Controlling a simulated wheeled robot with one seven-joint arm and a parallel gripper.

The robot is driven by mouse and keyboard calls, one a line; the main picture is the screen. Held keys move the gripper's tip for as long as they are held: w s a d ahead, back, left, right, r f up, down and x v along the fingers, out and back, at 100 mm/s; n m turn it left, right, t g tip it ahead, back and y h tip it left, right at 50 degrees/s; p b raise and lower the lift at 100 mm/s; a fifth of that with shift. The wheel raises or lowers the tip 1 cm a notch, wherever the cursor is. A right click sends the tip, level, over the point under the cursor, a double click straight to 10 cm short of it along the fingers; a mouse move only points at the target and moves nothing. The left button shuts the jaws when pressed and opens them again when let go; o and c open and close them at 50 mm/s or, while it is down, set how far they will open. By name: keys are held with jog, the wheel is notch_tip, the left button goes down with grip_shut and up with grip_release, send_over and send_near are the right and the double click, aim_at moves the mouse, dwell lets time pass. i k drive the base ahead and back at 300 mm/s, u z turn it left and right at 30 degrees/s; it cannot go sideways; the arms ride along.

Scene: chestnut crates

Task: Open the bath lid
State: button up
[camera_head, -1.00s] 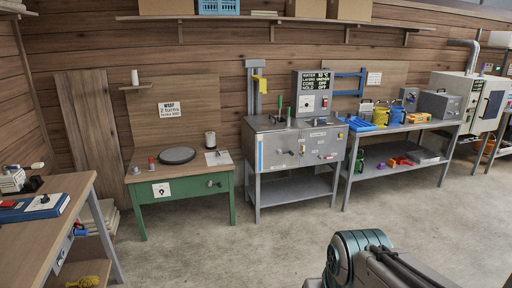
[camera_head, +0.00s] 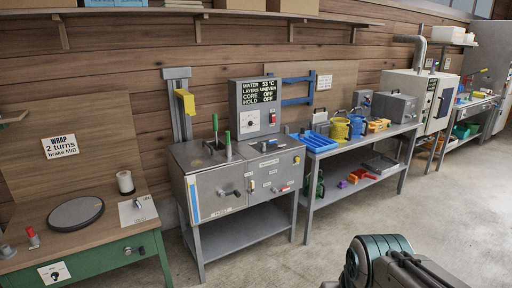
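The bath is the grey metal cabinet on legs (camera_head: 225,190) near the middle of the head view. Its top (camera_head: 213,153) carries green-handled levers (camera_head: 227,143), and its front has knobs and labels. I cannot tell which part of the top is the lid or whether it is open. A control box (camera_head: 256,108) behind it reads water 53 °C, layers uneven, core off, hold off. Part of my arm shows at the bottom right, apart from the bath. My gripper is not in view.
A green bench (camera_head: 100,255) with a dark turntable (camera_head: 76,213) stands left of the bath. A metal table (camera_head: 350,150) with a blue tray (camera_head: 315,142) and yellow containers stands to its right. The concrete floor (camera_head: 300,262) in front is clear.

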aim_at(196, 156)
jog(key=u, duration=0.1)
jog(key=i, duration=1.8)
jog(key=u, duration=0.6)
jog(key=i, duration=1.4)
jog(key=u, duration=0.4)
